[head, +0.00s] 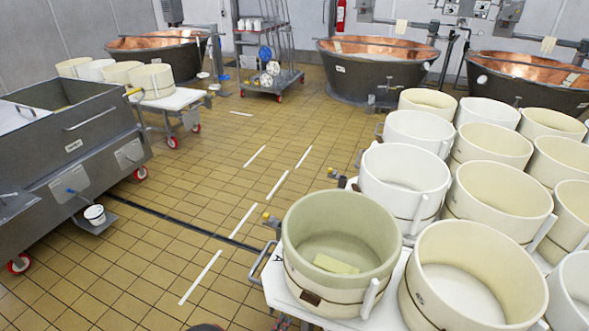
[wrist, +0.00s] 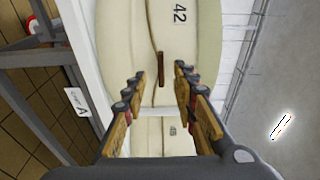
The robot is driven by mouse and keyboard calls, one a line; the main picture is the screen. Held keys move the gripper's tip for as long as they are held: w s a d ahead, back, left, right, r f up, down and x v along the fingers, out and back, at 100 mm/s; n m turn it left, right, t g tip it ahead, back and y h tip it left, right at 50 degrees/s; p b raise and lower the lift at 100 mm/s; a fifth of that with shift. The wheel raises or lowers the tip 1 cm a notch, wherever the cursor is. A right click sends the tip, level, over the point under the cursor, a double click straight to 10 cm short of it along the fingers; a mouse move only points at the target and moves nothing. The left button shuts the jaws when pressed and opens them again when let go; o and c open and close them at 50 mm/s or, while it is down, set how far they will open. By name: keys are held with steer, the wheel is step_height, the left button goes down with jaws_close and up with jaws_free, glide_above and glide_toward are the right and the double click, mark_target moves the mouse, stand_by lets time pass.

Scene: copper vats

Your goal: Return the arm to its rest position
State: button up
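My gripper (wrist: 160,88) shows only in the wrist view. Its two dark fingers with worn yellow-brown pads are spread apart, with nothing held between them. Beyond the fingertips is the curved wall of a cream tub (wrist: 125,45) marked 42, with a band and a small brown tag. The gap between fingertips and tub is hard to judge. In the head view, the nearest tub (head: 300,275) has a similar brown tag and holds a pale yellow block (head: 336,264). My arm is not clearly visible in the head view.
Several cream tubs crowd a white table (head: 279,286) at right. A grey steel vat (head: 75,145) on wheels stands left, with a small white bucket (head: 95,214) beside it. Copper vats (head: 375,68) and a rack (head: 267,55) stand behind. The tiled floor (head: 180,240) between is open.

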steer(key=s+d+r+m+g+h, duration=0.2)
steer(key=s+d+m+g+h, duration=0.3)
steer(key=s+d+m+g, duration=0.8)
steer(key=s+d+r+m+g+y, duration=0.15)
steer(key=r+m+y, duration=0.45)
steer(key=r+m, duration=0.8)
steer(key=s+r+m+g+y, duration=0.2)
steer(key=r+m+y, duration=0.4)
steer(key=r+m, duration=0.8)
steer(key=s+d+r+m+t+y, duration=0.1)
steer(key=d+r+m+t, duration=0.5)
steer(key=d+r, duration=0.4)
step_height(320, 180, up, 5)
steer(key=shift+s+d+f+m, duration=0.15)
steer(key=shift+s+m, duration=0.15)
steer(key=shift+m, duration=0.5)
